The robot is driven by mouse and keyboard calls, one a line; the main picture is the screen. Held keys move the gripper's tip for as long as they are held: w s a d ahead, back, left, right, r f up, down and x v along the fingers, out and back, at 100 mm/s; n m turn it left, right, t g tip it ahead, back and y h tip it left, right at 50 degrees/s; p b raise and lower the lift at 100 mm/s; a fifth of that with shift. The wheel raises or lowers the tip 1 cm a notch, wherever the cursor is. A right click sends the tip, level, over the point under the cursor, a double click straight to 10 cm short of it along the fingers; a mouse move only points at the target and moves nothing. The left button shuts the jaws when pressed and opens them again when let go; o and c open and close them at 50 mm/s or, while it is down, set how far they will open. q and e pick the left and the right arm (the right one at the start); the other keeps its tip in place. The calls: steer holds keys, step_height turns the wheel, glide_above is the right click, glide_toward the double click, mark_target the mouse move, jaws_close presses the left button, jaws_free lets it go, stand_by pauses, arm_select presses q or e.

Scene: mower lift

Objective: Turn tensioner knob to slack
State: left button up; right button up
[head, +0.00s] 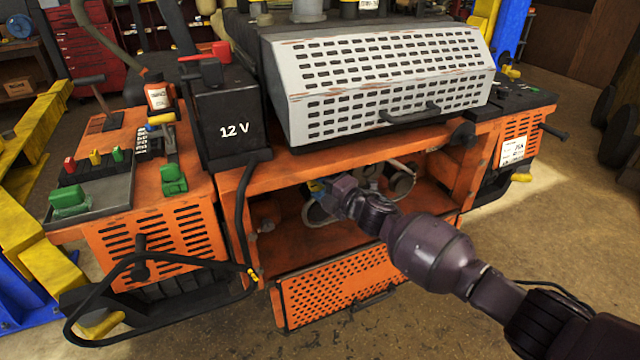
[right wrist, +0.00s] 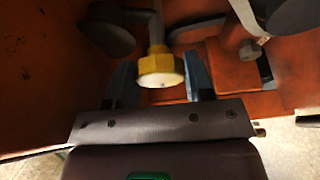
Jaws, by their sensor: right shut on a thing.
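The yellow tensioner knob (right wrist: 160,70) sits on a grey shaft inside the orange compartment, in the middle of the right wrist view. My right gripper (right wrist: 160,80) has its two blue-grey fingers on either side of the knob and is shut on it. In the head view my right arm reaches from the lower right into the open front bay, with the right gripper (head: 322,186) at its end. There the gripper mostly hides the knob. My left gripper is not in view.
The orange mower body (head: 250,190) frames the bay above and at the sides. The perforated orange front panel (head: 340,285) hangs folded down below. Pale pulleys and a belt show inside. A black 12 V battery (head: 232,125) and a grey hood (head: 385,85) stand above.

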steer(key=o, duration=1.3)
steer(key=shift+c, duration=0.2)
steer(key=p+v, duration=0.1)
steer(key=v, duration=1)
steer(key=shift+w, duration=0.1)
